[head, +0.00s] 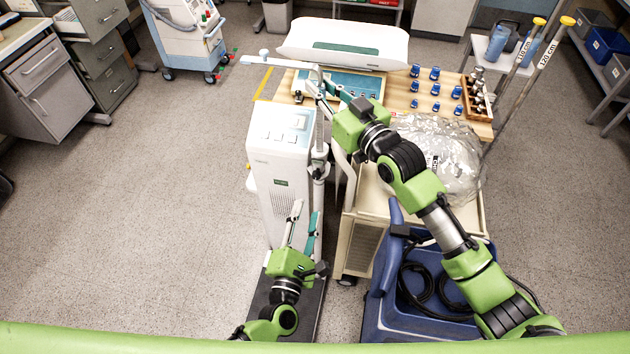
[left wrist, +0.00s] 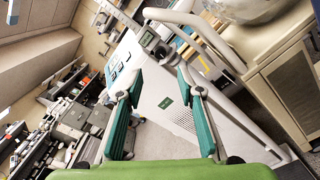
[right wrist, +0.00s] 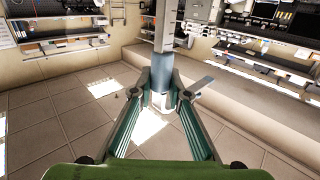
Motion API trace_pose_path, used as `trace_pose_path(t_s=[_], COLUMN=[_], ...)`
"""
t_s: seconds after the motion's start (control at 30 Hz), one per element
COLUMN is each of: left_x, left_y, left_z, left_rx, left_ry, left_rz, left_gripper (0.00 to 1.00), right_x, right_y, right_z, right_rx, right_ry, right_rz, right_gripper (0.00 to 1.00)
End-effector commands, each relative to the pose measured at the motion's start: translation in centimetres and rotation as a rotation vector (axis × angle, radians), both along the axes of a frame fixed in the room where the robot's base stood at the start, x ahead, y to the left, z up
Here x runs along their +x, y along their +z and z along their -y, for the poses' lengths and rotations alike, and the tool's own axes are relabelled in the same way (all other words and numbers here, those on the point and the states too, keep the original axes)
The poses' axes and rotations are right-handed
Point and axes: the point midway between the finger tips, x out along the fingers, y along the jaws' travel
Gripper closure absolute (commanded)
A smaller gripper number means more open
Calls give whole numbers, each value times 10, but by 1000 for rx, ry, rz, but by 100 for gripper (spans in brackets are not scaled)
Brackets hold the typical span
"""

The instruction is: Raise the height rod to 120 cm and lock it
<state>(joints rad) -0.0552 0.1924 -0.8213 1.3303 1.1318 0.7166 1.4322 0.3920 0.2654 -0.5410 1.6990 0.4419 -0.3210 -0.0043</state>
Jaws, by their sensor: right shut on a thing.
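The height rod (head: 321,128) stands upright beside the white scale housing (head: 280,135), with a pale horizontal headpiece (head: 285,61) at its top. My right gripper (head: 320,83) is shut on the rod near the top; the right wrist view shows the grey rod (right wrist: 166,40) between its green-padded fingers. A dark locking collar (left wrist: 152,39) shows past the fingertips of my left gripper (left wrist: 160,74) in the left wrist view. My left gripper (head: 305,213) is open and empty, low in front of the housing. Height marks are not readable.
Two yellow-topped poles (head: 545,58) marked 118 cm and 120 cm lean at right. The left floor is clear.

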Motion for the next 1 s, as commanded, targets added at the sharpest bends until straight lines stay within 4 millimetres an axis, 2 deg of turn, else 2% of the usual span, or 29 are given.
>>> trace_pose_path(t_s=[0.3,0.5,0.7,0.97,1.0], left_x=[63,93,105,106,106], left_y=[1,1,0,0,0], left_z=[13,19,21,21,21], left_rx=[5,7,5,5,5], left_ry=[-2,-2,-1,-1,-1], left_rz=[3,2,0,0,0], left_gripper=[66,66,66,66,71], right_x=[0,0,0,0,0], right_y=[2,2,2,2,2], right_z=[0,0,0,0,0], right_rx=[1,1,1,1,1], right_ry=[0,0,0,0,0], right_rz=[4,4,4,4,4], right_gripper=[100,100,100,100,100])
